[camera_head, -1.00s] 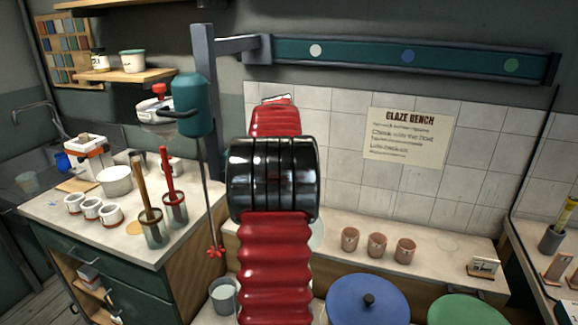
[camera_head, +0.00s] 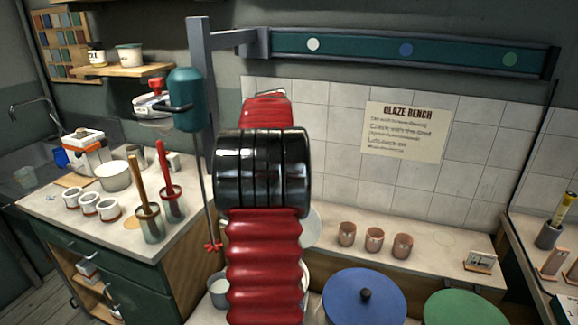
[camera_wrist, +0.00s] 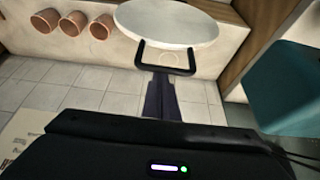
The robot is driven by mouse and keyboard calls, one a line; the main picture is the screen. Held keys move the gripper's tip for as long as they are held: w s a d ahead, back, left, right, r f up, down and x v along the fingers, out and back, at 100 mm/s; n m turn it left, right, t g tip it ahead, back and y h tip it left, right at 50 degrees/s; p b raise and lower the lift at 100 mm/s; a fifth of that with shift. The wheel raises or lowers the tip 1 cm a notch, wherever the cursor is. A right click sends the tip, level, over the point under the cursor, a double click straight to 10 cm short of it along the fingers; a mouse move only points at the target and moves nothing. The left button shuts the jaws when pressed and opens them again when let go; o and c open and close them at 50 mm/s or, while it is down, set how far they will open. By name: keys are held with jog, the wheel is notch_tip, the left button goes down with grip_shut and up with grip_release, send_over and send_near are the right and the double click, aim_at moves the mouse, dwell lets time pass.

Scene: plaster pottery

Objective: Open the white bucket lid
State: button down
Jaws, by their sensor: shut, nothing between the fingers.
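The white lid (camera_wrist: 168,22) fills the top of the wrist view as a pale disc. In the head view only a pale strip of it (camera_head: 313,228) shows beside my red arm. The white bucket is mostly hidden by my arm, so I cannot tell how the lid sits on it. My arm hides the gripper in the head view.
A blue lid (camera_head: 365,303) and a green lid (camera_head: 464,310) lie to the right. Several clay cups (camera_head: 374,239) stand on the back ledge. A teal canister (camera_head: 186,98) hangs left of my arm; brush pots (camera_head: 150,224) stand on the left counter.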

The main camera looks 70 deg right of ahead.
jog(key=d+v, duration=0.1)
jog(key=v, duration=0.8)
jog(key=shift+d+r, duration=0.3)
jog(key=shift+r, duration=0.15)
dwell(0.7)
jog(key=a+f+n, duration=0.2)
jog(key=a+f, duration=0.2)
jog(key=f, duration=0.2)
jog(key=w+a+f+n+t+y, duration=0.15)
jog(key=w+a+n, duration=0.3)
jog(key=a, duration=0.95)
jog(key=w+a+f+n+t+y, duration=0.1)
jog(key=w+a+f+n, duration=0.35)
jog(key=a, duration=1.05)
jog(key=s+a+n+t+y, duration=0.1)
jog(key=a+n, duration=0.2)
jog(key=a, duration=1.2)
jog(key=s+a+r+n+t+y, duration=0.1)
jog(key=s+a+n+t, duration=0.1)
jog(key=a, duration=1.4)
jog(key=shift+r+n, duration=0.2)
jog(key=shift+n, duration=0.7)
